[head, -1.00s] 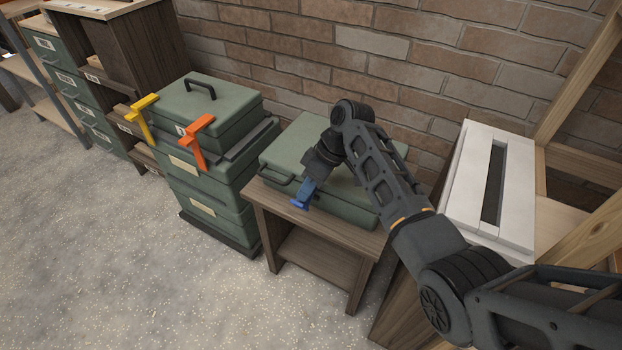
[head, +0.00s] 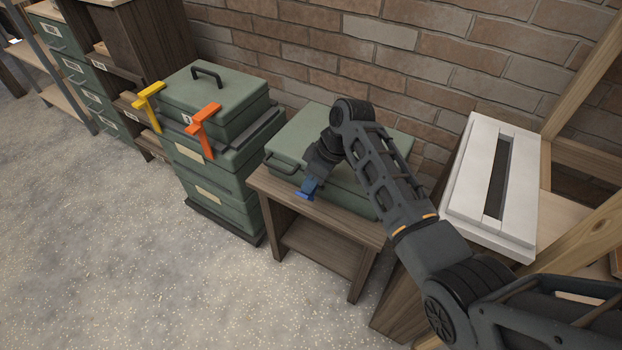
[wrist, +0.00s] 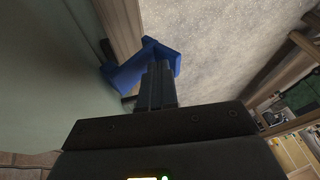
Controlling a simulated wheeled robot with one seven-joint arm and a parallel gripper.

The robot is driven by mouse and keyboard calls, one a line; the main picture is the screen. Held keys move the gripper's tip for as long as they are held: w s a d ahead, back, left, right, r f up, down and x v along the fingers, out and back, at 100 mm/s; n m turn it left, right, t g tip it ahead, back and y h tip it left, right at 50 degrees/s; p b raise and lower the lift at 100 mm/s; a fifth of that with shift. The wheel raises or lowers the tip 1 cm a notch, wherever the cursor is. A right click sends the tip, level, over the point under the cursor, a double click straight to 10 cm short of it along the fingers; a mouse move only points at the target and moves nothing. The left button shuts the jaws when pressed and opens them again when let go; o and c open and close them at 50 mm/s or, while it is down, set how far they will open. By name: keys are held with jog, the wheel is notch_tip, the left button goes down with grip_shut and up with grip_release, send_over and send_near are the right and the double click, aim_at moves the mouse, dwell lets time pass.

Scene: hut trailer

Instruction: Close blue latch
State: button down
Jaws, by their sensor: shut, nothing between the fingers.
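The blue latch (head: 306,190) is at the front side of a green case (head: 345,185) on a small wooden stand. In the wrist view the blue latch (wrist: 142,64) sticks out past the case's edge, at the tips of my fingers. My gripper (head: 314,178) is above the case's front edge, pointing down toward the latch. In the wrist view the fingers of my gripper (wrist: 158,68) are together and overlap the latch, with nothing held between them. Contact is hard to tell. The fingers and wrist hide part of the latch and its hinge.
A stack of green cases (head: 215,150) with a yellow latch (head: 148,105) and an orange latch (head: 203,130) stands to the left. A white slotted box (head: 495,185) stands to the right. A brick wall is behind. The floor in front is clear.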

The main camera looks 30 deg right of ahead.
aim_at(309, 197)
jog(key=shift+s+a+f+t+h+p, duration=0.35)
jog(key=shift+f+t+h+p, duration=0.2)
jog(key=shift+h, duration=0.35)
jog(key=shift+f+n+t+h, duration=0.3)
jog(key=shift+f+t+h, duration=0.15)
jog(key=shift+h, duration=0.25)
jog(key=shift+a+f+t+h, duration=0.1)
jog(key=shift+f+t+h, duration=0.65)
jog(key=shift+h, duration=0.35)
jog(key=shift+f+n+t+h+b, duration=0.4)
jog(key=shift+f+t+h+b, duration=0.1)
jog(key=shift+t+h, duration=0.25)
jog(key=shift+w+r, duration=0.1)
jog(key=shift+r, duration=0.1)
jog(key=shift+r+p, duration=0.1)
jog(key=shift+p, duration=0.2)
jog(key=shift+r+p, duration=0.7)
jog(key=shift+p, duration=0.05)
